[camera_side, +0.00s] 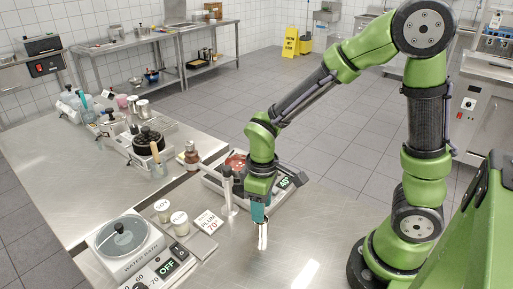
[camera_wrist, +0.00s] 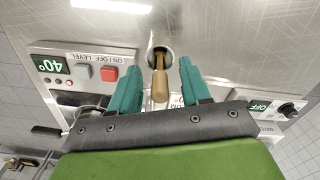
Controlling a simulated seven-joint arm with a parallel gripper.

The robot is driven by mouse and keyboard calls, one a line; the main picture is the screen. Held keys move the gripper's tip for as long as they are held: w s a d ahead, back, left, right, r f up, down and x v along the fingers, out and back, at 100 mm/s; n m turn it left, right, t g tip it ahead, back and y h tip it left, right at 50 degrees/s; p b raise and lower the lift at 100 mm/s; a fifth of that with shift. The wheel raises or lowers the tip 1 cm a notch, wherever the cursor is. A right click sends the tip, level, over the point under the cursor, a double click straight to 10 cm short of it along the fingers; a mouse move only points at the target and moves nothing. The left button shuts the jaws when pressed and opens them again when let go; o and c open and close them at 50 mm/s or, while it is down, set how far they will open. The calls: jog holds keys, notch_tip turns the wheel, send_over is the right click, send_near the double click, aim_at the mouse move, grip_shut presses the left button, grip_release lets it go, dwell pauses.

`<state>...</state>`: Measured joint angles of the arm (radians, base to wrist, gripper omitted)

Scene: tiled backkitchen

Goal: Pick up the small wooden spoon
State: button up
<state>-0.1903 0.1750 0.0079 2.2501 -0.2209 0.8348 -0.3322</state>
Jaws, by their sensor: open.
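My gripper (camera_side: 259,218) points down over the front of the steel table in the side view. In the wrist view my gripper (camera_wrist: 159,68) is open, with its two teal fingers apart. The small wooden spoon (camera_wrist: 160,88) shows between the fingers as a brown wooden shaft, its far end at a round, shiny opening or cup (camera_wrist: 160,54). I see a gap between the wood and each finger. In the side view a pale upright piece (camera_side: 262,237) shows below the fingers; the spoon itself cannot be made out there.
A heated unit (camera_side: 284,183) reading 40° stands behind my gripper. A water bath (camera_side: 125,245), small jars (camera_side: 180,222) and a PLUM card (camera_side: 207,222) are at left. A pale upright post (camera_side: 228,190) stands close to my gripper's left. The table's front is mostly clear.

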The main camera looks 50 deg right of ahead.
jog(key=shift+f, duration=0.55)
grip_shut()
